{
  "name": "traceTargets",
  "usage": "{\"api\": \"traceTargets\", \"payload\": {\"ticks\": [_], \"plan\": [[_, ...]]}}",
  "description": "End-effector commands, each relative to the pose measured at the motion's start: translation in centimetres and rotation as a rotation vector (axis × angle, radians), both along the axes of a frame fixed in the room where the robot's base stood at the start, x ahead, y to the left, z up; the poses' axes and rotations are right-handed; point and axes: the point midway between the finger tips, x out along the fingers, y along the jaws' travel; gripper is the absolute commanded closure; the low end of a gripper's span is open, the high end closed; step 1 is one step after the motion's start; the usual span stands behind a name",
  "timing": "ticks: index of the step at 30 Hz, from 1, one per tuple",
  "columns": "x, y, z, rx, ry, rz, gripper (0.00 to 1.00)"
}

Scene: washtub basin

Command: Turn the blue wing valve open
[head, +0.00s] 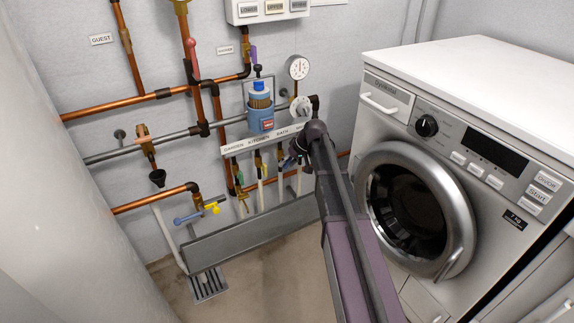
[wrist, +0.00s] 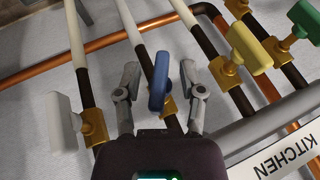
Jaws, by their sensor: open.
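The blue wing valve (wrist: 159,82) stands between the two spread fingers of my gripper (wrist: 161,84) in the wrist view. Its flat handle points roughly up and down the picture, on a brass body on a white and dark pipe. A gap shows between the handle and each finger, so my gripper is open and apart from it. In the head view my gripper (head: 297,150) is at the right end of the labelled valve row, and my arm hides much of that spot.
In the wrist view, a white wing valve (wrist: 61,121) is left of my fingers; yellow (wrist: 248,47) and green (wrist: 302,18) ones are right. A copper pipe (wrist: 105,41) crosses behind. The washing machine (head: 430,180) stands right of my arm. A blue lever (head: 188,217) sits low left.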

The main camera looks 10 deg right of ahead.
Motion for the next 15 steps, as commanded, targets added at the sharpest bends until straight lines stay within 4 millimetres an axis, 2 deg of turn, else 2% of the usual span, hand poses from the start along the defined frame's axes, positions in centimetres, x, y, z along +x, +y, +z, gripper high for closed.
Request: {"api": "traceTargets", "payload": {"ticks": [5,10,11,15], "plan": [[0.00,-0.02,0.03,0.000,0.000,0.000,0.49],[0.00,-0.04,0.02,0.000,0.000,0.000,0.96],[0.00,-0.04,0.02,0.000,0.000,0.000,1.00],[0.01,-0.05,0.02,0.000,0.000,0.000,1.00]]}}
